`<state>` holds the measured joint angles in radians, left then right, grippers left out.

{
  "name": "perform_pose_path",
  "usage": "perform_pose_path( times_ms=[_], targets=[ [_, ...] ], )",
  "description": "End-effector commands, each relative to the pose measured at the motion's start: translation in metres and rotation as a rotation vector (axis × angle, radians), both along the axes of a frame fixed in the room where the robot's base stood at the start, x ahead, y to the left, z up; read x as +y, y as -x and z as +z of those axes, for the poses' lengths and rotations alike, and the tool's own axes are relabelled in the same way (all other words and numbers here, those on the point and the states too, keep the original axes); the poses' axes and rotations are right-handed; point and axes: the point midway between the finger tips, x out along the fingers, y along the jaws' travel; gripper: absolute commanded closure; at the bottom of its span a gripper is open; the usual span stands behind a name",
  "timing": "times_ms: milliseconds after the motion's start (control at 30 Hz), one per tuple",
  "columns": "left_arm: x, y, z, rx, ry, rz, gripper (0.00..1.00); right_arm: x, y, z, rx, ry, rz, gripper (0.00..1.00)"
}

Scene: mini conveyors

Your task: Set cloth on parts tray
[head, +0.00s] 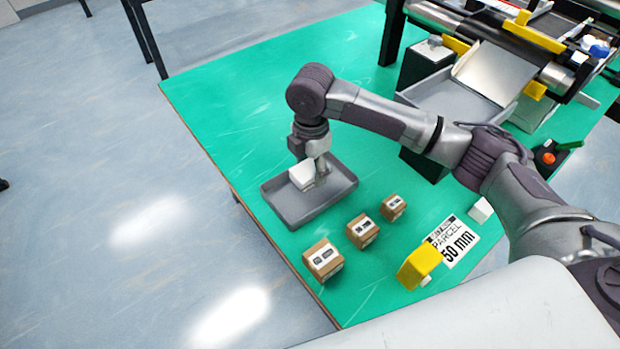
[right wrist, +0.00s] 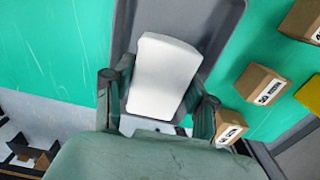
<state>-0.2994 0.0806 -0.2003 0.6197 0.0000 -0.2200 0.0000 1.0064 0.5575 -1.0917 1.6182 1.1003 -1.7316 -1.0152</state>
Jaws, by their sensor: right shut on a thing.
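The white cloth (head: 303,176) is a folded block held in my right gripper (head: 318,172). In the right wrist view the cloth (right wrist: 163,75) sits between the two fingers of the right gripper (right wrist: 160,100), which is shut on it. The grey parts tray (head: 325,199) lies on the green table, and the cloth is over its left-back part. The tray (right wrist: 222,30) shows beneath the cloth in the right wrist view. I cannot tell whether the cloth touches the tray floor. My left gripper is not in view.
Several cardboard boxes, including a near one (head: 323,261), stand in front of the tray. A yellow block (head: 418,267) and a parcel label card (head: 452,240) lie to the right. A mini conveyor (head: 510,40) stands at the back right. The green table (head: 240,110) is clear behind the tray.

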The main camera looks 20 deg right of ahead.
Motion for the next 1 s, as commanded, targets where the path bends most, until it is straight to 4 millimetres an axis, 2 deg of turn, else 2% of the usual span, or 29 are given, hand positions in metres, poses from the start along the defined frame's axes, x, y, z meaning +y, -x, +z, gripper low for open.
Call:
perform_pose_path(
  times_ms=[167,400,767,800,933,1000],
  targets=[
    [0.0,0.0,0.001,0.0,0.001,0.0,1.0,0.004,0.005,-0.008,0.001,-0.002,-0.002,0.71],
    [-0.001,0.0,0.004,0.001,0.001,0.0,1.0,0.004,0.005,-0.041,0.001,-0.001,-0.001,0.71],
    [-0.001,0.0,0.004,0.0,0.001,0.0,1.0,0.004,0.004,-0.046,-0.001,-0.001,-0.001,0.71],
    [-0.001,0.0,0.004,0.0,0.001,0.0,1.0,0.004,0.004,-0.046,-0.002,-0.002,-0.001,0.4],
    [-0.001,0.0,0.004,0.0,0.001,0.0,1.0,0.004,0.004,-0.046,-0.001,0.0,0.0,0.19],
    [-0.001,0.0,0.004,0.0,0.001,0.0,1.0,0.004,0.004,-0.046,-0.001,0.0,-0.001,0.19]
  ],
)
